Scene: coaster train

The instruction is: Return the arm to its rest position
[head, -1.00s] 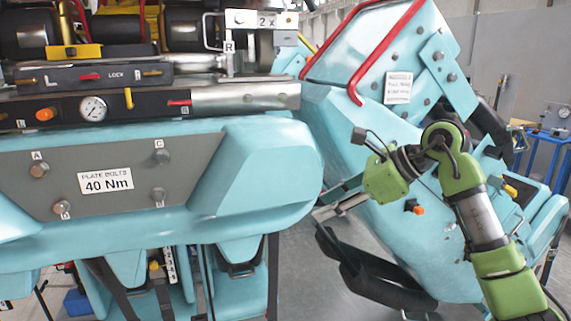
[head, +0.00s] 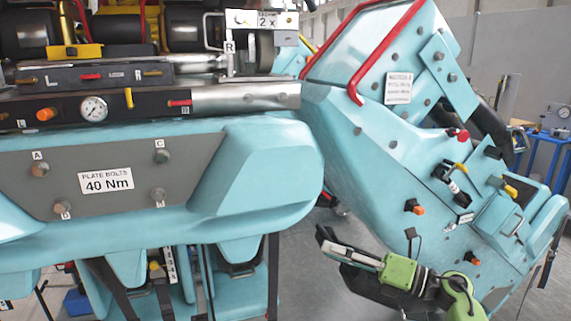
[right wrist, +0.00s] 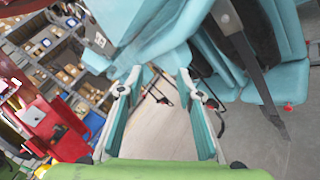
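My right arm, with its green wrist, comes in low at the bottom right of the head view. Its right gripper (head: 326,243) points up and left, below the teal car body (head: 425,130), in front of the floor. In the right wrist view the two fingers of the right gripper (right wrist: 160,82) stand well apart with nothing between them. The gripper is open and empty. Most of the right arm is out of the picture. My left arm and gripper are not in view.
A teal car front with a grey bolt plate (head: 125,178) fills the left. Orange-tipped knobs and yellow handles stick out of the right car body. A blue stand (head: 545,155) is at the far right. Shelves with bins (right wrist: 70,70) show in the wrist view.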

